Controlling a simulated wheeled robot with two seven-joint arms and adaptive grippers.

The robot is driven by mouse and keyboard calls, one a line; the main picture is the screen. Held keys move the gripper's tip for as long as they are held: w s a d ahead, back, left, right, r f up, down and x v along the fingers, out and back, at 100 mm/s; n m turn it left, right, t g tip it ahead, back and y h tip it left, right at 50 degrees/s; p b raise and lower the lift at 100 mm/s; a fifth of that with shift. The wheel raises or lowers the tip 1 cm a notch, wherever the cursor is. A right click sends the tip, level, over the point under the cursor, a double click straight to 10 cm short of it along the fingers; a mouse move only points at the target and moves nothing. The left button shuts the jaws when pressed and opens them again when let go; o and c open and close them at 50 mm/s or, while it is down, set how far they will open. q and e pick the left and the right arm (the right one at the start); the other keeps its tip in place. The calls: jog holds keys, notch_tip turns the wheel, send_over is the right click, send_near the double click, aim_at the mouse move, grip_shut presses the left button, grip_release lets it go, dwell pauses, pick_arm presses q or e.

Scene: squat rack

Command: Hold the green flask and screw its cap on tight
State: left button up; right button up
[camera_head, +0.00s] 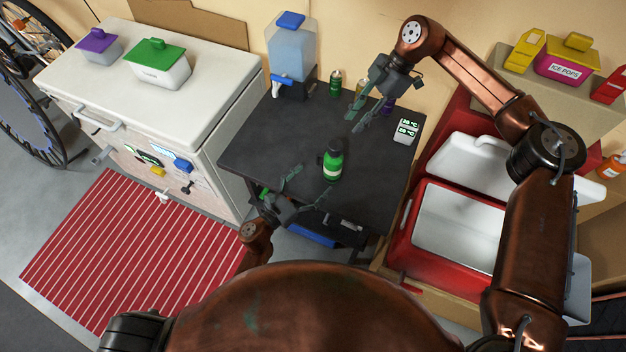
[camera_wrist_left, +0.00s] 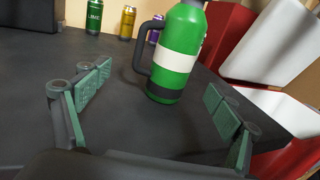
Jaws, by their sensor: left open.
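The green flask (camera_head: 333,165) stands upright on the dark table, with a white band and a side handle. It also shows in the left wrist view (camera_wrist_left: 178,62), where its top is cut off. Its top looks dark in the head view; I cannot tell whether that is the cap. My left gripper (camera_head: 308,183) is open and empty at the table's front edge. Its fingers point toward the flask, which stands just beyond the fingertips, untouched. My right gripper (camera_head: 356,122) hangs behind and right of the flask, fingers apart, with nothing visible between them.
The dark table (camera_head: 270,140) is clear left of the flask. At its back stand a blue-lidded dispenser (camera_head: 291,60), a green can (camera_head: 336,83), yellow and purple cans, and a small display (camera_head: 405,131). A red cooler (camera_head: 402,225) stands right, a white chest (camera_head: 120,90) left.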

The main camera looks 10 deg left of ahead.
aim_at(329, 166)
pick_arm(q)
jog(key=shift+w+d, duration=0.15)
jog(key=shift+d, duration=0.2)
jog(key=shift+x, duration=3.6)
jog(key=shift+c, duration=0.2)
jog(key=c, duration=1.8)
jog(key=shift+c, duration=0.2)
pick_arm(e)
jog(key=shift+o, duration=0.4)
